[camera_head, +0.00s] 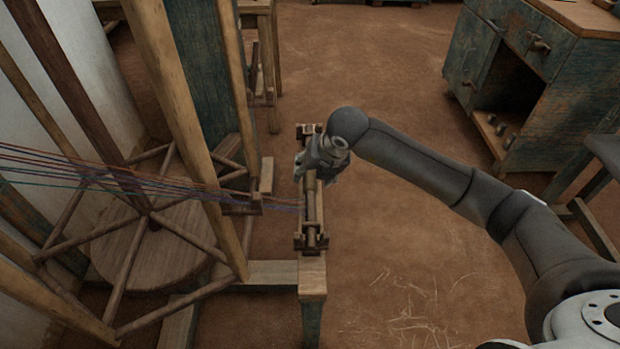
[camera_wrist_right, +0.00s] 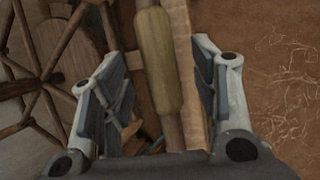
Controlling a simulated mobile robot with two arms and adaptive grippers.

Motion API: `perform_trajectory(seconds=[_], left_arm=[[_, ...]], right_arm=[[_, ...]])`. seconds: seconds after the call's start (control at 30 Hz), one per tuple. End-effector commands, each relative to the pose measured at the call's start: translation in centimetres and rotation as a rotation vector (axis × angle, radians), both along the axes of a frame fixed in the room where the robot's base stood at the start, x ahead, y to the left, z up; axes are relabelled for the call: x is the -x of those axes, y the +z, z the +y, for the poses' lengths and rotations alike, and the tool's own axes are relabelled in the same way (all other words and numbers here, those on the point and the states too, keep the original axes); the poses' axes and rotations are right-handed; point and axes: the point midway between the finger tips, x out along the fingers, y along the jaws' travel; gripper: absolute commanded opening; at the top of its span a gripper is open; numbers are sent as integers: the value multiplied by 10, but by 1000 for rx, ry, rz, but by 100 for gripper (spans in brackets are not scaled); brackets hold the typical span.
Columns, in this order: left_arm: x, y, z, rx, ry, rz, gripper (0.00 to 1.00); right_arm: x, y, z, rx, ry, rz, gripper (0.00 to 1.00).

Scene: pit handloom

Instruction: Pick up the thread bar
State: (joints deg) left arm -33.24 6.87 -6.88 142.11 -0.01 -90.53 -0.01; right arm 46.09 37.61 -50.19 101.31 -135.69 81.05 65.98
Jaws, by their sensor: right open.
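The thread bar (camera_head: 311,208) is a wooden bar lying lengthwise in a narrow wooden frame at the middle of the head view. In the right wrist view the bar (camera_wrist_right: 158,62) shows a thicker, pale yellowish middle section. My right gripper (camera_head: 316,174) is over the bar's middle in the head view and hides part of it. In the right wrist view its fingers are apart, one on each side of the bar. I see no contact; the exact height gap cannot be told. My left gripper is not in view.
Coloured threads (camera_head: 120,182) run from the left toward the bar's frame. Upright loom posts (camera_head: 185,120) and a round wooden disc (camera_head: 150,245) stand to the left. A worn green cabinet (camera_head: 515,50) is at the upper right.

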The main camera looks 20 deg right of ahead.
Motion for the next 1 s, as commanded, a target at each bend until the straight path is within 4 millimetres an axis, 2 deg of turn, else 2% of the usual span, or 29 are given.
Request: perform_trajectory(seconds=[0.03, 0.13, 0.4, 0.83, 1.0], left_arm=[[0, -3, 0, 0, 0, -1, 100], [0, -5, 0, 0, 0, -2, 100], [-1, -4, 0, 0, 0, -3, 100], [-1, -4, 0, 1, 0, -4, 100], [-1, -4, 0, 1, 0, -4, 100]], right_arm=[[-3, -8, 1, -2, 0, 1, 55], [-8, -16, 2, -2, -1, 0, 55], [-9, -18, 3, 0, 0, -2, 55], [-9, -18, 3, -1, -1, -1, 0], [-9, -17, 3, -1, -1, -3, 0]])
